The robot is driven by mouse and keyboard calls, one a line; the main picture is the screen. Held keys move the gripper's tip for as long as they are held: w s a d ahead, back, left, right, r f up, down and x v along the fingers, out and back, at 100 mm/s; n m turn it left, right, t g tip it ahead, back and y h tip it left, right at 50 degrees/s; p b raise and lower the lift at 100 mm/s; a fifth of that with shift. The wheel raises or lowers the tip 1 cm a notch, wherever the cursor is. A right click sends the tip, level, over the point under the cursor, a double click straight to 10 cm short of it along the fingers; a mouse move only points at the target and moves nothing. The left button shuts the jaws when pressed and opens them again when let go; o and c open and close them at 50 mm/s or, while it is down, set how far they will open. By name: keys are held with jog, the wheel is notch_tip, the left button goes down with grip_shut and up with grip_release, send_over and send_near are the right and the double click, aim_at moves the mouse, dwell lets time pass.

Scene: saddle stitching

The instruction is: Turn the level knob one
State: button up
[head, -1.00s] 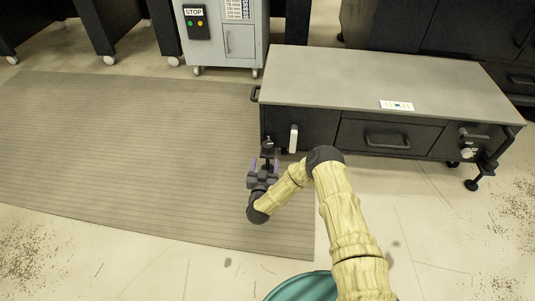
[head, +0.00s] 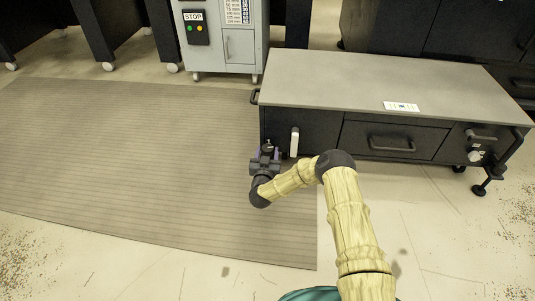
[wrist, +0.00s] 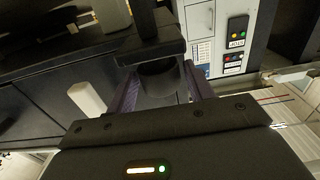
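The level knob (wrist: 160,80) is a dark round piece under a dark bracket at the front left corner of the low grey-topped table (head: 370,80). In the head view the knob (head: 268,147) is small and partly covered by my gripper. My gripper (head: 265,155) is low at that corner, its purple fingers pointing at the table. In the wrist view my gripper (wrist: 161,82) has its fingers apart, one on each side of the knob. A narrow gap seems to show beside the knob; contact is hard to judge.
A white handle (head: 294,142) stands upright on the dark front just right of the knob. A drawer (head: 392,142) and another corner foot (head: 480,188) are farther right. A grey cabinet with a STOP panel (head: 195,27) stands behind. The striped mat (head: 130,160) at left is clear.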

jog(key=c, duration=0.6)
jog(key=shift+c, duration=0.2)
jog(key=shift+n+y+p, duration=0.4)
jog(key=shift+y+p, duration=0.1)
jog(key=shift+y, duration=0.1)
jog(key=shift+d+r+y, duration=0.1)
jog(key=shift+y, duration=0.2)
jog(key=n+y+p, duration=0.2)
jog(key=shift+d+y, duration=0.15)
jog(key=shift+y, duration=0.25)
jog(key=n+g+y, duration=0.1)
jog(key=n+y, duration=0.1)
jog(key=y, duration=0.1)
jog(key=shift+d+n+g, duration=0.15)
jog(key=shift+n+g, duration=0.15)
jog(key=shift+w+d+f+n+g+y, duration=0.1)
jog(key=shift+n+g+y, duration=0.35)
jog(key=shift+y, duration=0.4)
jog(key=shift+f+n+g+y, duration=0.1)
jog(key=shift+n+g+y, duration=0.25)
jog(key=shift+n+y, duration=0.35)
jog(key=shift+y, duration=0.25)
